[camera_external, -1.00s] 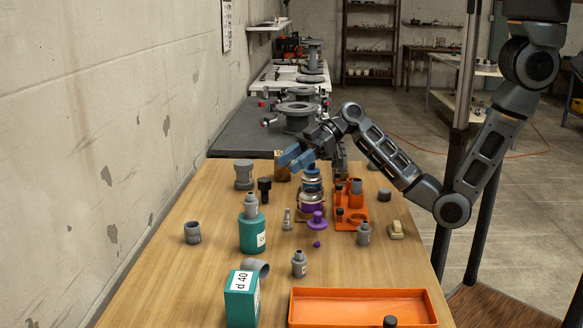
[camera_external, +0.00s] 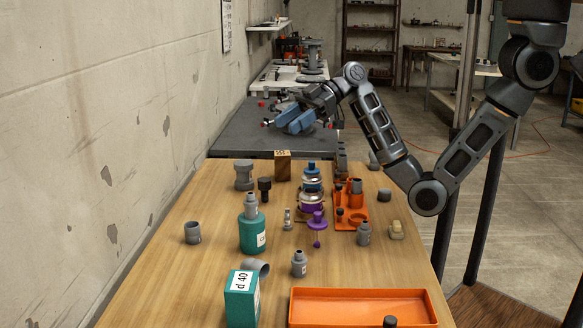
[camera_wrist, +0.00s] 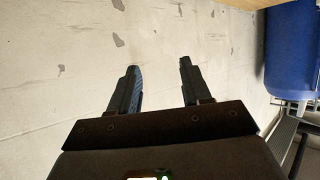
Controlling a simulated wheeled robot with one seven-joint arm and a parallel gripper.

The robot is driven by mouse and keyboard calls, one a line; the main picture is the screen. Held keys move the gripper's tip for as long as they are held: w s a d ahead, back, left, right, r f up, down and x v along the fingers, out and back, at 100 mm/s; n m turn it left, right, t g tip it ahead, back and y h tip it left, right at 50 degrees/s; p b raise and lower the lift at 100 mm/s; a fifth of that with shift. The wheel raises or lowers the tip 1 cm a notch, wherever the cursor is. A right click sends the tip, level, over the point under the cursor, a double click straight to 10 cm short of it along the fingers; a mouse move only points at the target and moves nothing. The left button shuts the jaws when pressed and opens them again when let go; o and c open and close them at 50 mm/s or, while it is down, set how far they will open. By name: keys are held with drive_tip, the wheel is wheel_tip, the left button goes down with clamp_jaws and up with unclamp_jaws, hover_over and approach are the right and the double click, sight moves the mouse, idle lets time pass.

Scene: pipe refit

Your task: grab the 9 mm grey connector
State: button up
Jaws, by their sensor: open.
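My gripper (camera_external: 296,124) is raised beyond the far end of the wooden table, over the dark table, with blue fingers apart and nothing between them. In the wrist view its two fingers (camera_wrist: 158,75) are spread against the bare wall. I cannot read any size, so I cannot tell which is the 9 mm one. None shows in the wrist view.
An orange tray (camera_external: 362,292) lies at the front, beside a teal box (camera_external: 242,300) marked "d 40". An orange holder (camera_external: 352,222), a purple part (camera_external: 317,225) and a wooden block (camera_external: 282,166) stand farther back. The table's left side is mostly clear.

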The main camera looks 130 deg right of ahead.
drive_tip(key=w+a+f+n+g+h, duration=0.2)
drive_tip(key=a+f+n+g+h, duration=0.4)
drive_tip(key=a+f+n+g, duration=0.3)
drive_tip(key=s+a+r+n+g+h+p, duration=0.1)
drive_tip(key=s+a+r+n+g+h, duration=0.2)
drive_tip(key=s+a+r+n+h, duration=0.25)
drive_tip(key=s+a+r+n+g+h, duration=0.2)
drive_tip(key=s+a+r+n+h, duration=0.25)
drive_tip(key=a, duration=0.45)
drive_tip(key=m, duration=0.1)
approach(365, 222)
drive_tip(key=shift+s+d+h, duration=0.15)
drive_tip(key=shift+d+h, duration=0.15)
drive_tip(key=shift+d, duration=0.9)
drive_tip(key=shift+f, duration=0.3)
drive_tip(key=shift+d+f, duration=0.15)
drive_tip(key=shift+d, duration=0.1)
drive_tip(key=d, duration=0.7)
drive_tip(key=shift+s+d+f+p, duration=0.1)
drive_tip(key=shift+s+d+p, duration=0.05)
drive_tip(key=shift+p, duration=0.15)
